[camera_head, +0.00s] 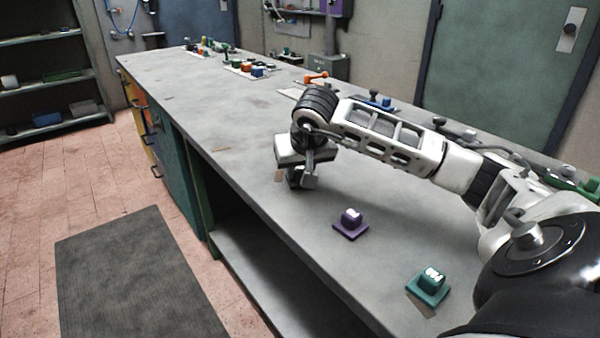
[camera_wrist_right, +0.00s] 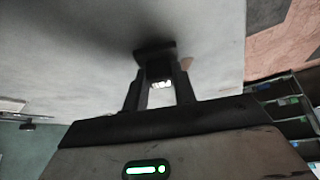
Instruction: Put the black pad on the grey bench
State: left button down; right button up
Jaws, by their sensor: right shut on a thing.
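The black pad (camera_wrist_right: 155,50) shows in the right wrist view as a dark block with a white label and a wider flat base. My right gripper (camera_wrist_right: 161,92) is shut on it, with one finger on each side. In the head view my right gripper (camera_head: 301,180) points down over the grey bench (camera_head: 240,125), near its front edge. The pad there is mostly hidden by the gripper. A dark shadow lies around the pad's base on the bench top. I cannot tell whether the base touches the surface. My left gripper is not in view.
A purple block (camera_head: 350,224) and a teal block (camera_head: 429,285) stand on the bench, nearer to me. Several coloured parts (camera_head: 250,69) and an orange tool (camera_head: 315,78) lie along the back. The bench top left of my gripper is mostly clear. A dark mat (camera_head: 135,275) lies on the floor.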

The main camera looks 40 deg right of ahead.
jog(key=shift+f, duration=0.3)
jog(key=shift+f, duration=0.15)
jog(key=o, duration=1)
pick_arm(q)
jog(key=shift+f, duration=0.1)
pick_arm(e)
jog(key=shift+s+r, duration=0.1)
jog(key=shift+r, duration=0.25)
pick_arm(q)
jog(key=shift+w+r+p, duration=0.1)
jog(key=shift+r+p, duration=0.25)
jog(key=shift+p, duration=0.35)
pick_arm(e)
jog(key=v, duration=1.1)
jog(key=shift+s+r, duration=0.15)
jog(key=shift+r, duration=0.1)
